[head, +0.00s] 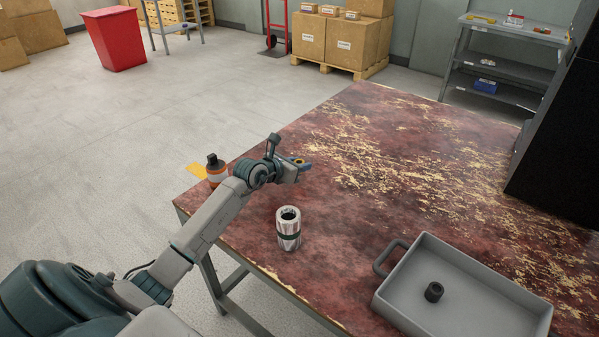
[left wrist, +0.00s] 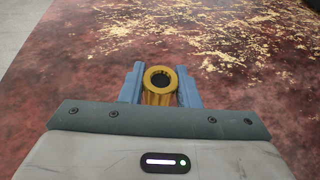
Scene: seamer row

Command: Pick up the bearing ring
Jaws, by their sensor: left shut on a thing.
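The bearing ring (left wrist: 160,85) is a short brass-coloured ring with a dark round hole. In the left wrist view it sits between the two blue fingers of my left gripper (left wrist: 160,90), which are shut on it from both sides. In the head view my left gripper (head: 303,165) is over the left part of the table, and only a bit of the ring's yellow shows there. I cannot tell whether the ring touches the table. My right gripper is not in view.
A steel cylinder with a dark green band (head: 288,232) stands near the table's front edge. A grey handled tray (head: 400,310) holds a small black ring (head: 434,291). An orange-and-white bottle with a black cap (head: 216,172) is by the left edge. The table's far middle (head: 400,150) is clear.

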